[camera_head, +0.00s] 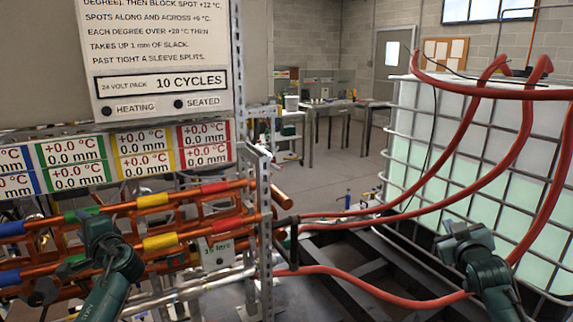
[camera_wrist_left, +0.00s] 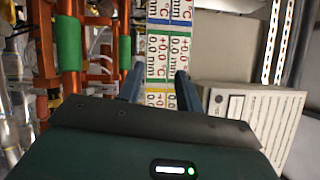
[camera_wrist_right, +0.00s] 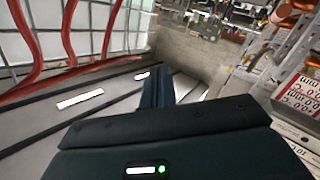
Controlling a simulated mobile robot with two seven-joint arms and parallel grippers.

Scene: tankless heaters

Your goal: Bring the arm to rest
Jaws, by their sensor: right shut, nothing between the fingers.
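My left gripper (camera_head: 100,228) is in front of the copper pipe rack (camera_head: 145,201) at the left of the head view. In the left wrist view my left gripper (camera_wrist_left: 158,80) has its two fingers apart with nothing between them. The coloured readout panel (camera_wrist_left: 160,45) shows beyond them. My right gripper (camera_head: 462,235) is at the right of the head view, in front of the white caged tank (camera_head: 440,130). In the right wrist view my right gripper (camera_wrist_right: 156,82) has its fingers together, with nothing held.
Red hoses (camera_head: 400,212) run from the rack across a dark frame (camera_head: 370,265) and up over the tank. A perforated metal post (camera_head: 264,220) stands beside the rack. A sign board (camera_head: 160,45) is above the readouts. Open floor (camera_head: 330,170) lies behind, before the workbenches (camera_head: 335,108).

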